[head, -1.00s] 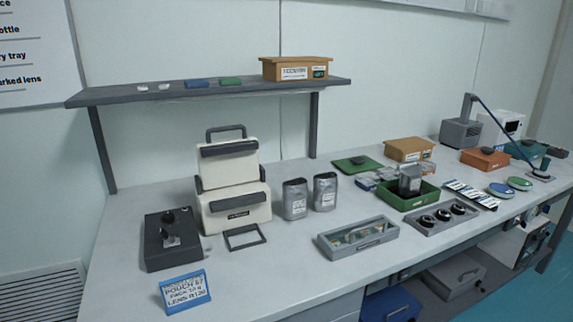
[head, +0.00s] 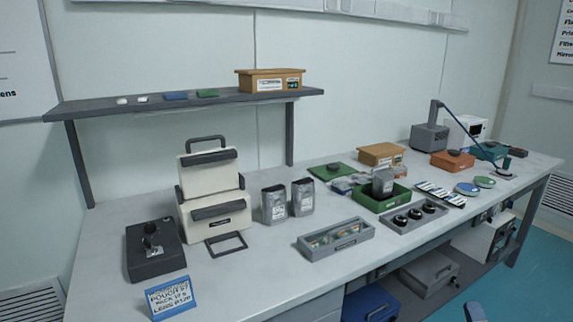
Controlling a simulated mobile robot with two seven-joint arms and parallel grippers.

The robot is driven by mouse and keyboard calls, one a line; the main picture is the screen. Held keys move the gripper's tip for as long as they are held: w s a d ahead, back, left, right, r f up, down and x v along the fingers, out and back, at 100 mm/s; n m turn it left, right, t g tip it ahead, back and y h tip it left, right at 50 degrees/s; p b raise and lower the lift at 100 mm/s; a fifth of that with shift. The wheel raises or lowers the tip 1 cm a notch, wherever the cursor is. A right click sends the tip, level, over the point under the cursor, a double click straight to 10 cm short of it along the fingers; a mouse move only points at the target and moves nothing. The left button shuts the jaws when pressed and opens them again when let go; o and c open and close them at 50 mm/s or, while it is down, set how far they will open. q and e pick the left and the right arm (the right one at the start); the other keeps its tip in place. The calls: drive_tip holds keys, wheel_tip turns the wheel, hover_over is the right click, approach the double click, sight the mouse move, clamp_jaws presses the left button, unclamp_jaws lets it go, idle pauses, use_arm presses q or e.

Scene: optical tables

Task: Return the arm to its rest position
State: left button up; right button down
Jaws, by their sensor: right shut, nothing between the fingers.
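My right gripper (head: 475,312) only just shows at the bottom edge of the head view, to the right of centre. It is a small blue-grey piece in front of the bench, over the blue floor. It is shut and empty, and apart from everything on the bench. The rest of my right arm is out of the picture. My left gripper is not in view.
The long bench (head: 240,280) carries a cream case (head: 213,190), two grey pouches (head: 288,202), a grey tray (head: 335,240) and a green tray (head: 398,198). A shelf (head: 100,105) stands behind. A blue bin (head: 370,305) and grey box (head: 428,272) sit below. The floor at right is clear.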

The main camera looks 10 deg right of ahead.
drive_tip(key=s+a+f+m+g+y, duration=0.3)
drive_tip(key=s+a+f+m+g, duration=0.3)
drive_tip(key=s+a, duration=0.55)
drive_tip(key=s+a+f+m+g+y, duration=0.2)
drive_tip(key=s+a+f+m+g, duration=0.2)
drive_tip(key=s+a+f+g, duration=0.55)
drive_tip(key=s+a+r+m+t, duration=0.1)
drive_tip(key=a+r+m, duration=0.15)
drive_tip(key=a, duration=0.45)
drive_tip(key=s+a+r+m+t, duration=0.2)
drive_tip(key=a+m, duration=0.1)
drive_tip(key=a, duration=0.4)
use_arm(q)
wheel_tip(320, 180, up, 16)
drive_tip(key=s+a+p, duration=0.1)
drive_tip(key=p, duration=1.9)
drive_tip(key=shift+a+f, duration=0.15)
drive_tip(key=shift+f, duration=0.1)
use_arm(e)
wheel_tip(320, 180, up, 16)
drive_tip(key=d, duration=0.2)
drive_tip(key=shift+s+f, duration=0.15)
drive_tip(key=shift+s, duration=0.2)
